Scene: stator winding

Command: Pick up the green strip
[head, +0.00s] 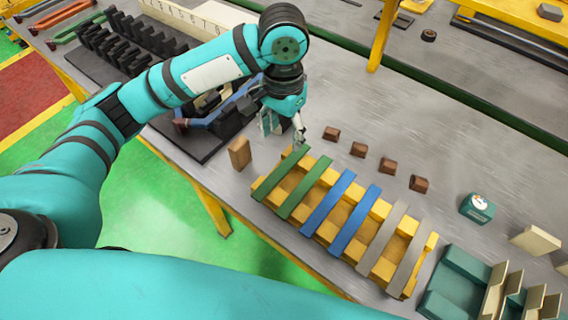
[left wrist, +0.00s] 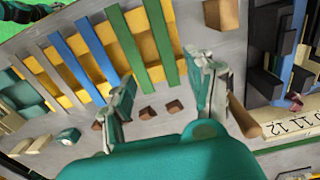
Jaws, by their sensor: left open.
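Two green strips lie side by side across the yellow rack (head: 352,248), at its left end. The outer green strip (head: 281,173) and the inner green strip (head: 307,188) also show in the left wrist view, the outer one (left wrist: 162,42) right of the inner one (left wrist: 127,45). My left gripper (head: 283,131) is open and empty, pointing down just beyond the far end of the outer green strip. In the left wrist view, its spread fingers (left wrist: 160,78) frame the table and the strips' ends. The fingers appear apart from the strips.
Two blue strips (head: 328,202) and two grey strips (head: 382,239) lie further right on the rack. Several brown blocks (head: 358,149) line its far side. A wooden block (head: 240,153) stands left, near the table edge. A teal device (head: 477,207) sits right.

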